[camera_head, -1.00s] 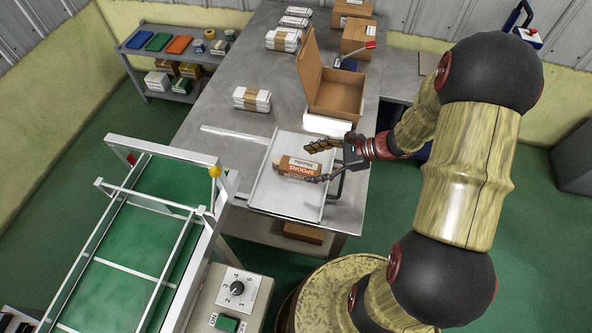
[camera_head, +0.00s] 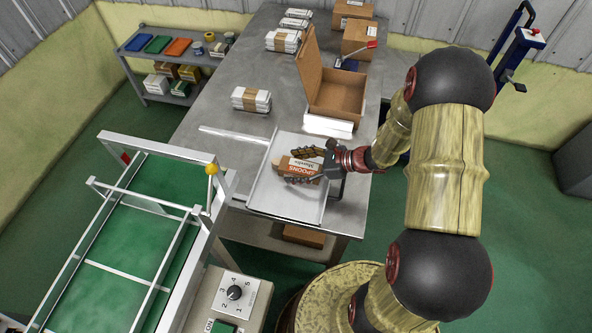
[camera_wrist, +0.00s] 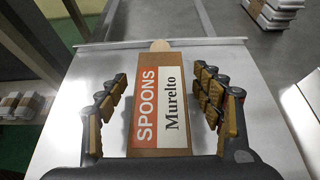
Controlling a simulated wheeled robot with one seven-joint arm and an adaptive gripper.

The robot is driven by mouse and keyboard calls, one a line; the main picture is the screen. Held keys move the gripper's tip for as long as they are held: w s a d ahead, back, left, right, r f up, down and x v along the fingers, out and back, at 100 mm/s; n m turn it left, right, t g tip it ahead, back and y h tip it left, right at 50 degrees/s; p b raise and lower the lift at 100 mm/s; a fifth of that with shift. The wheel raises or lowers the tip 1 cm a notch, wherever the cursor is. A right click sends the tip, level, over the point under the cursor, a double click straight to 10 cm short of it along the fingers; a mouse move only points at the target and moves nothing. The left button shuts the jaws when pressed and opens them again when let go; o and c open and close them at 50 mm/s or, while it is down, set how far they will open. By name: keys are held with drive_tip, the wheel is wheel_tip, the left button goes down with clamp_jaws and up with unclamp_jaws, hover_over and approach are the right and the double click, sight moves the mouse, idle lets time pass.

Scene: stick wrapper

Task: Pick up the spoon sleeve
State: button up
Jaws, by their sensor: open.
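My gripper (camera_head: 304,166) is open, with one finger on each side of the sleeve. In the wrist view the gripper (camera_wrist: 160,108) shows a gap between each finger and the sleeve. The sleeve's near end is partly hidden by the gripper.
An open cardboard box (camera_head: 336,95) stands behind the tray. A white bundle (camera_head: 250,99) lies on the table at the back left. A metal frame (camera_head: 150,205) with a yellow knob stands left of the tray. The table between them is mostly clear.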

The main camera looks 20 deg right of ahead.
drive_tip(key=c, duration=0.3)
drive_tip(key=c, duration=1)
drive_tip(key=shift+r, duration=0.1)
